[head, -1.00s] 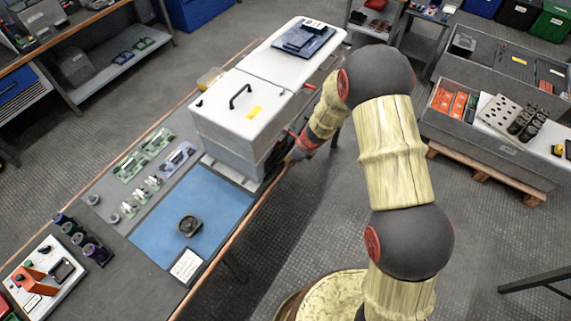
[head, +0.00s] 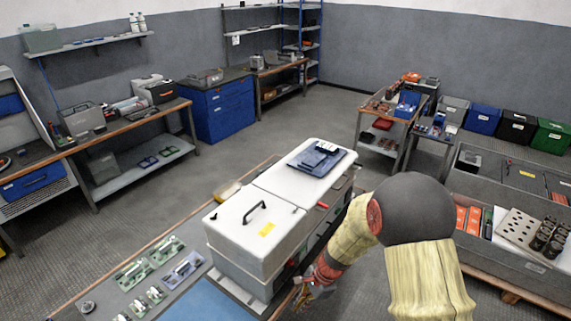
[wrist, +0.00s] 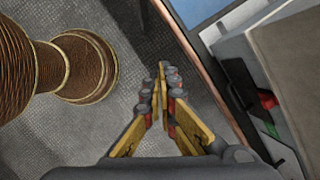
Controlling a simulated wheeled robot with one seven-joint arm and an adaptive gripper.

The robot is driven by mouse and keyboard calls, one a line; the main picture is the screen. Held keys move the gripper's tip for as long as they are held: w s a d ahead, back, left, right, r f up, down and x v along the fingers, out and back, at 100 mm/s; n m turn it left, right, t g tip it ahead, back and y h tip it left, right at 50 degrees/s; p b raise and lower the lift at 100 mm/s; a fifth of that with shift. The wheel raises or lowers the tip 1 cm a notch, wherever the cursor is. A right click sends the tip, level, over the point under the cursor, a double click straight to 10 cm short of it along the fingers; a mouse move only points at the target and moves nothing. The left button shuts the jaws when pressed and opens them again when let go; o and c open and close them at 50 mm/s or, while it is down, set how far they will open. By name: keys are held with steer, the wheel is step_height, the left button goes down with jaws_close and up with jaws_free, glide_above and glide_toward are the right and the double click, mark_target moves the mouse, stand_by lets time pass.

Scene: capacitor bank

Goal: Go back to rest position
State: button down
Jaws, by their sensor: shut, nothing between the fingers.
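My gripper (wrist: 160,85) is shut and empty in the wrist view, with its yellow fingers meeting at the tips. It hangs over the grey floor beside the wooden edge of the workbench. In the head view my gripper (head: 301,298) shows small and partly blurred, at the right front side of the white-lidded box (head: 262,225). My arm (head: 350,235) reaches in from the lower right, bent at a dark joint. My base shows as a brown ribbed shape at the left of the wrist view.
The workbench (head: 110,274) carries the box, several green circuit boards (head: 132,272) and a blue mat (head: 205,303). A grey bin (head: 520,262) with orange parts stands at the right. Shelves and blue drawers (head: 222,108) line the back. Floor between is free.

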steer(key=s+d+r+n+t+h+b, duration=0.2)
steer(key=s+d+r+n, duration=0.4)
steer(key=s+r, duration=0.4)
steer(key=s+d+r+n+t+h+b, duration=0.2)
steer(key=s+d+r+n+t+b, duration=0.2)
steer(key=s+r, duration=0.6)
steer(key=d+r+n+b, duration=0.2)
steer(key=d+r+n, duration=0.1)
steer(key=r, duration=0.4)
steer(key=shift+s+d+r+b, duration=0.25)
steer(key=shift+s+d+b, duration=0.15)
steer(key=shift+d, duration=0.05)
stand_by(0.4)
